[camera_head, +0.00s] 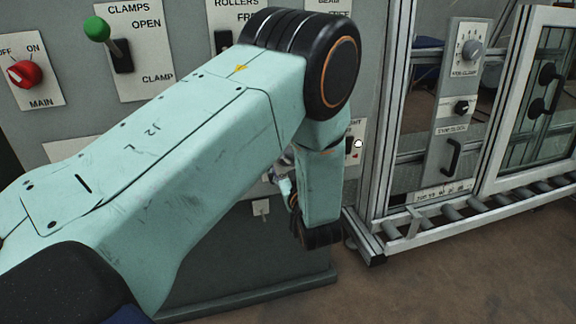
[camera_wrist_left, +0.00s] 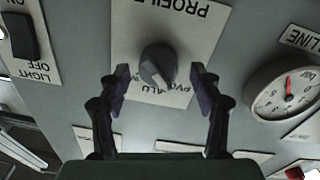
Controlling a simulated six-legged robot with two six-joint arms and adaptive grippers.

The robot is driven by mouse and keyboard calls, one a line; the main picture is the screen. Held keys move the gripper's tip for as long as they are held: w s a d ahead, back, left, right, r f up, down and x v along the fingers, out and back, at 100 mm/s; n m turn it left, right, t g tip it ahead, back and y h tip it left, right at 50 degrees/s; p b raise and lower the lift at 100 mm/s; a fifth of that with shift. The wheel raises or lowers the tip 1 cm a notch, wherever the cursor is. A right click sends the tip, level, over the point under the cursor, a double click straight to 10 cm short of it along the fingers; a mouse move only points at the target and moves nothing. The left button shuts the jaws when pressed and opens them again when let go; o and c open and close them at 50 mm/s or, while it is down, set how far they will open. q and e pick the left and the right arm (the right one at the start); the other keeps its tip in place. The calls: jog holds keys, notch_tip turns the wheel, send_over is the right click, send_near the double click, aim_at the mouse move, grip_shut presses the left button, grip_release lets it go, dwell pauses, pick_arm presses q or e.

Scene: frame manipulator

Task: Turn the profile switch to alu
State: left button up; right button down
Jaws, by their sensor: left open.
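The profile switch is a dark round knob (camera_wrist_left: 156,62) on a light plate (camera_wrist_left: 205,28) lettered PROFILE, upside down in the left wrist view. The labels PVC, at right, and ALU, at left, lie just below the knob in that view. A pale pointer mark on the knob faces down and right, on the PVC side. My left gripper (camera_wrist_left: 160,84) is open, with one finger on each side of the knob; contact is not clear. In the head view, my left arm hides the switch and most of the gripper. My right gripper is not in view.
In the wrist view, a gauge (camera_wrist_left: 284,90) is at right and a light switch (camera_wrist_left: 19,36) at upper left. In the head view, a red main knob (camera_head: 25,74) and green-tipped clamps lever (camera_head: 97,29) are at left. A framed machine with rollers (camera_head: 455,214) stands at right.

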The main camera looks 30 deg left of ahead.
pick_arm(q)
jog(key=shift+w+a, duration=0.25)
jog(key=shift+w, duration=0.15)
jog(key=c, duration=1.2)
jog(key=shift+o, duration=0.2)
